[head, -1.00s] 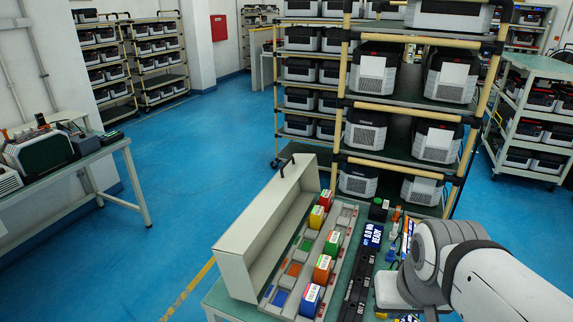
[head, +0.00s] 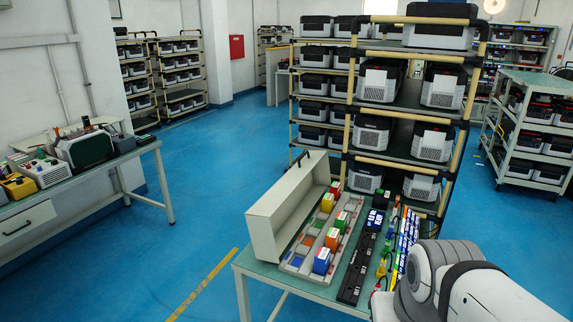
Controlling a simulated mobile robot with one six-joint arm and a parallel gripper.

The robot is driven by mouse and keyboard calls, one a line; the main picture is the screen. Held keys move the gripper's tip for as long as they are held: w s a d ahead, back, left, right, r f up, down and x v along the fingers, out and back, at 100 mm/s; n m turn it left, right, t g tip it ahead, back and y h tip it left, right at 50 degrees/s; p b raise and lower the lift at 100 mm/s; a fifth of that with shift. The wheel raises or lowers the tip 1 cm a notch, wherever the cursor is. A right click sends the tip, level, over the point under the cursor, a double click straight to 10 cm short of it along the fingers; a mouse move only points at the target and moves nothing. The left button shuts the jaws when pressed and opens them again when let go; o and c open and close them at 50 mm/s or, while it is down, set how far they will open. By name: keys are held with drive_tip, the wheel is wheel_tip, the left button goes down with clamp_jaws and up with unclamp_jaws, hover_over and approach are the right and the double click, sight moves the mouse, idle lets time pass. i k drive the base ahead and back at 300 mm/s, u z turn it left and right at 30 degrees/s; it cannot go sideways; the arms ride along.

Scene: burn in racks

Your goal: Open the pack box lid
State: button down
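The pack box (head: 290,264) stands on the green table at the lower middle of the head view. My arm shows at the lower right, to the right of the box and apart from the lid. My gripper is out of the picture.
A black strip (head: 358,268) and several small coloured parts lie on the table right of the box. A tall rack (head: 351,153) with battery units stands just behind the table. A workbench (head: 120,162) stands at the left. Blue floor is open between them.

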sight(275, 220)
drive_tip(key=u, duration=2.35)
drive_tip(key=i, duration=1.85)
drive_tip(key=z, duration=2.55)
drive_tip(key=i, duration=1)
drive_tip(key=u, duration=0.05)
